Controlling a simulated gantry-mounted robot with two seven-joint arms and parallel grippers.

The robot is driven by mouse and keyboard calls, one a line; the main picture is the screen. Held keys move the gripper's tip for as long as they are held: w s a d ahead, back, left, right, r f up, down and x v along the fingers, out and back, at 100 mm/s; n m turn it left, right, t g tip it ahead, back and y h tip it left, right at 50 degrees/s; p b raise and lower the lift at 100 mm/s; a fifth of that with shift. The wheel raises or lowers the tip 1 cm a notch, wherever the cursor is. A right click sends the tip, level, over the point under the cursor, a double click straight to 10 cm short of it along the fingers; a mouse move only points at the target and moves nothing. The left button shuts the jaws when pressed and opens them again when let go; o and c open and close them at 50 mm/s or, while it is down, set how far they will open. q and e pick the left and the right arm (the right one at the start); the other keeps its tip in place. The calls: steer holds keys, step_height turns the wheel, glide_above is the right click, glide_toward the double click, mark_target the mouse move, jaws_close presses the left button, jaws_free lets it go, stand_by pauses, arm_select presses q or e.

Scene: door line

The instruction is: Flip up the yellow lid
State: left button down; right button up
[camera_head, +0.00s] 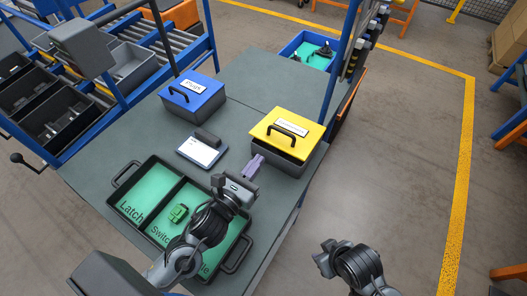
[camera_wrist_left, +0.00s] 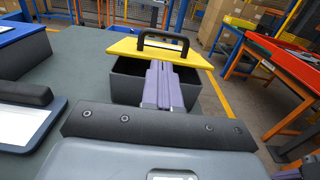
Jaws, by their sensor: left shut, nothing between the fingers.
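In the left wrist view the yellow lid (camera_wrist_left: 125,47) and the box's front wall (camera_wrist_left: 125,82) are straight ahead. My left gripper (camera_head: 253,166) is shut and empty, its purple fingers together and pointing at the box's front. In the left wrist view the fingers (camera_wrist_left: 160,68) overlap the lid's near edge; I cannot tell whether they touch. My right gripper (camera_head: 325,258) is low at the right, off the table; its fingers cannot be made out.
A blue-lidded box (camera_head: 193,92) stands at the back left. A tablet (camera_head: 202,151) lies mid-table. A black tray (camera_head: 113,199) with green compartments and a green part (camera_head: 179,213) is below my left arm. A blue post (camera_head: 341,60) rises behind the yellow lid.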

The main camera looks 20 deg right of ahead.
arm_select(q)
steer(key=x, duration=0.8)
steer(key=shift+d+b, duration=0.25)
steer(key=shift+b, duration=0.15)
steer(key=shift+w, duration=0.15)
